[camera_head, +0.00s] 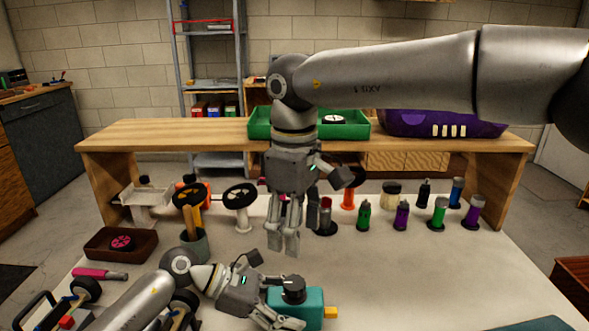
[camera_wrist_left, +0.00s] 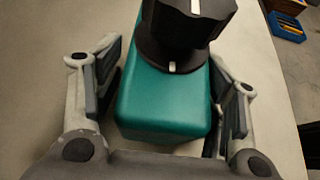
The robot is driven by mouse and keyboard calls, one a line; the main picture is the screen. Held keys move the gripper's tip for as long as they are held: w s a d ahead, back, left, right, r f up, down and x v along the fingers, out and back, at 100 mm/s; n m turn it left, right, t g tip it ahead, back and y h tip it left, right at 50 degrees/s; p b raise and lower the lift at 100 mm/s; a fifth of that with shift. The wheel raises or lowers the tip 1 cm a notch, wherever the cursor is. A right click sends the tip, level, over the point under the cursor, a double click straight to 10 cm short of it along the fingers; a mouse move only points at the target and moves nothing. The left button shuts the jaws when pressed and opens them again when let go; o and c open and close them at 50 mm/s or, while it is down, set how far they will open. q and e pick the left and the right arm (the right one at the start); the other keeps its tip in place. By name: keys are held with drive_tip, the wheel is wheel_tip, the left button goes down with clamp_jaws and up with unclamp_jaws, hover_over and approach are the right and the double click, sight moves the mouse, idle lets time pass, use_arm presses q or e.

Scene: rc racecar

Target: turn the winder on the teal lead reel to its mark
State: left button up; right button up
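The teal lead reel (camera_head: 303,306) stands at the front of the table, with a black winder (camera_head: 293,290) on top and a yellow piece at its right end. In the left wrist view the teal body (camera_wrist_left: 165,105) lies between my fingers. The black winder (camera_wrist_left: 188,30) has a white line on its top, and another white mark shows on the black part below. My left gripper (camera_head: 285,320) is open around the near end of the body; contact is unclear. My right gripper (camera_head: 283,242) hangs above the table behind the reel, its fingers close together and apparently empty.
Several coloured bottles (camera_head: 438,213) stand at the back right. A cup with tools (camera_head: 194,240), a white stand (camera_head: 238,215) and a brown tray (camera_head: 121,243) are on the left. A pink-handled tool (camera_head: 98,273) lies near a car chassis.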

idle(0.3)
use_arm(q)
drive_tip(key=v, duration=1.2)
